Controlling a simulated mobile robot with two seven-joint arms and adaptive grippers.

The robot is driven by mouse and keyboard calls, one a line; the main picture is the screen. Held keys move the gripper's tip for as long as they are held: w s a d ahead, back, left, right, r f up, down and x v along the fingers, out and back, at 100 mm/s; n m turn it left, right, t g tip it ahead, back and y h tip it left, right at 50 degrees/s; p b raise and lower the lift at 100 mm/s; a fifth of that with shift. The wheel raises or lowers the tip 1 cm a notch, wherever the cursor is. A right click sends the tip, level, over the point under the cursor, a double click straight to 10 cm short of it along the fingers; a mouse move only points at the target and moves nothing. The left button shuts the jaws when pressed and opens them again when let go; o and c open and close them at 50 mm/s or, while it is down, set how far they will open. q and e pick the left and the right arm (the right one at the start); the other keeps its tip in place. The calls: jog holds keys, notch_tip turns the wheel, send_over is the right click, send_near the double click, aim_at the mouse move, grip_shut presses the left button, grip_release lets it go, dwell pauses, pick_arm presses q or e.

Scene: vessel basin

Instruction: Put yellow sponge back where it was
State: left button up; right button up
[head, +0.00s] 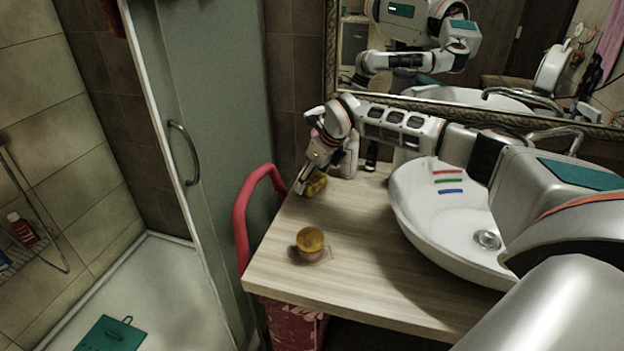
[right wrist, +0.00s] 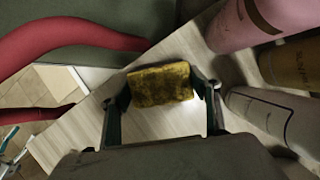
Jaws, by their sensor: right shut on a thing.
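The yellow sponge (head: 317,184) is at the back left corner of the wooden counter (head: 362,262), beside the bottles. My right gripper (head: 308,187) reaches down to it, and it is shut on the sponge. In the right wrist view the sponge (right wrist: 160,85) sits between the two dark fingers (right wrist: 163,97), with the counter surface below it. I cannot tell whether the sponge touches the counter. My left gripper is not in view.
A yellow-lidded jar (head: 311,242) stands near the counter's front left. The white basin (head: 440,215) is on the right. Bottles (right wrist: 262,115) stand close to the right gripper. A red curved handle (head: 243,205) rises beside the counter's left edge. The counter's middle is clear.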

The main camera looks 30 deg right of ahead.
jog(key=shift+f, duration=0.15)
jog(key=o, duration=0.8)
jog(key=v, duration=1.2)
